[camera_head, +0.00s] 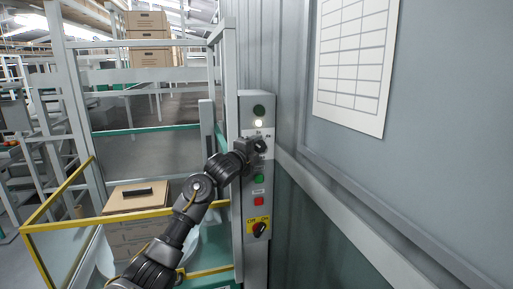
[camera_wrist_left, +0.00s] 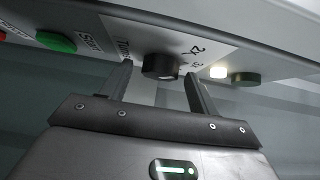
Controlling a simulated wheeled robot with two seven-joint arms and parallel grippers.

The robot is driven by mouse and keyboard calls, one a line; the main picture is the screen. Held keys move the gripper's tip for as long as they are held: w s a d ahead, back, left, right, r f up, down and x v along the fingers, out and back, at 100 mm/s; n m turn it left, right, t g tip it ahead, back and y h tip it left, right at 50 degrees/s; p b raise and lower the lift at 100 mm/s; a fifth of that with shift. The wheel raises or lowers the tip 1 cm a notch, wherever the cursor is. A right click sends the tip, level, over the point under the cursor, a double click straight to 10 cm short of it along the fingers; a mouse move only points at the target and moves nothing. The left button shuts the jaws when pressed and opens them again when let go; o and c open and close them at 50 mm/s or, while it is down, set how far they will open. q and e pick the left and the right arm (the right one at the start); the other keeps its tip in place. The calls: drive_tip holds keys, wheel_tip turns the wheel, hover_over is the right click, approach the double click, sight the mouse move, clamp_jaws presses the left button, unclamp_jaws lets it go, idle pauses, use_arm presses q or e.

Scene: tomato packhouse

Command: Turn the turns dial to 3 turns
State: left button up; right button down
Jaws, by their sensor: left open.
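The turns dial (camera_wrist_left: 160,66) is a round black knob on a white label plate with the word TURNS and marks that look like 2x and 3x. My left gripper (camera_wrist_left: 159,78) is open, with one finger on each side of the dial. I cannot tell if the fingers touch it or which mark the dial points to. In the head view my left gripper (camera_head: 256,147) is at the upper part of the grey control panel (camera_head: 246,200) and largely hides the dial. My right gripper is not in view.
The panel also has a dark green round part (camera_head: 259,110), a lit white lamp (camera_head: 258,123), a green button (camera_head: 258,179), a red button (camera_head: 258,201) and a red-and-black switch on yellow (camera_head: 259,229). A yellow-edged guard (camera_head: 60,190) and cardboard boxes (camera_head: 135,197) stand left.

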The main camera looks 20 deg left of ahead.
use_arm(q)
drive_tip(key=shift+w, duration=0.2)
drive_tip(key=c, duration=1)
drive_tip(key=shift+r+p, duration=0.2)
drive_tip(key=shift+p, duration=0.35)
drive_tip(key=m+g+y+p, duration=0.1)
drive_tip(key=m+g+p, duration=0.1)
drive_tip(key=p, duration=0.3)
drive_tip(key=r+m+g+y+p, duration=0.1)
drive_tip(key=m+g+p, duration=0.1)
drive_tip(key=p, duration=0.3)
drive_tip(key=shift+w+d+r+g+y, duration=0.1)
drive_tip(key=shift+d+r+g+y, duration=0.05)
drive_tip(key=shift+g+y, duration=0.15)
drive_tip(key=shift+d+m+g+y+p, duration=0.15)
drive_tip(key=shift+m+g+y+p, duration=0.45)
drive_tip(key=shift+p, duration=0.5)
drive_tip(key=shift+f, duration=0.2)
